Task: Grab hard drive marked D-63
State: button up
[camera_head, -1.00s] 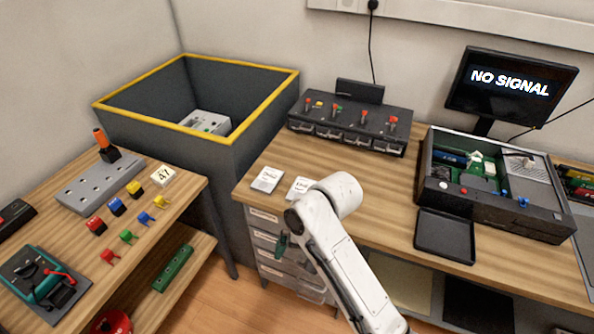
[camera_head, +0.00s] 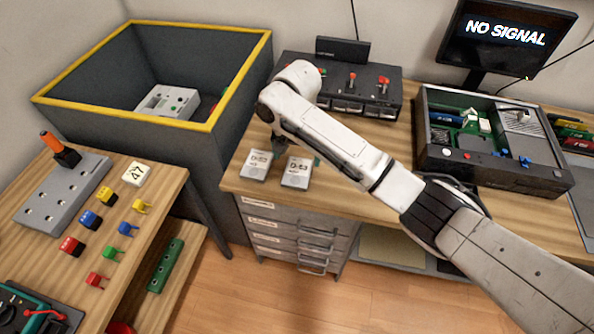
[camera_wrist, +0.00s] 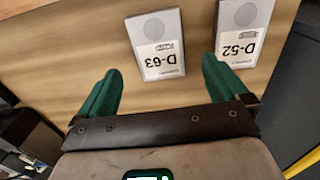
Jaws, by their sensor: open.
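The hard drive marked D-63 (camera_wrist: 153,48) lies flat on the wooden bench, grey with a white label. In the head view it is the right one of two drives (camera_head: 296,175). The drive marked D-52 (camera_wrist: 240,32) lies beside it with a small gap, on the left in the head view (camera_head: 257,168). My gripper (camera_wrist: 159,68) is open and empty, its green fingers on either side of D-63 in the wrist view. It looks to be above the drives, and I cannot tell the exact height. In the head view my arm partly hides the gripper.
A deep grey bin with a yellow rim (camera_head: 125,113) stands left of the bench. A black switch box (camera_head: 386,103) is behind the drives, and an open equipment case (camera_head: 440,150) is to the right. Drawers (camera_head: 290,228) are under the bench front.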

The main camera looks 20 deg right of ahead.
aim_at(298, 171)
jog(key=shift+s+f, duration=0.15)
jog(key=shift+f, duration=2.65)
jog(key=c, duration=1.2)
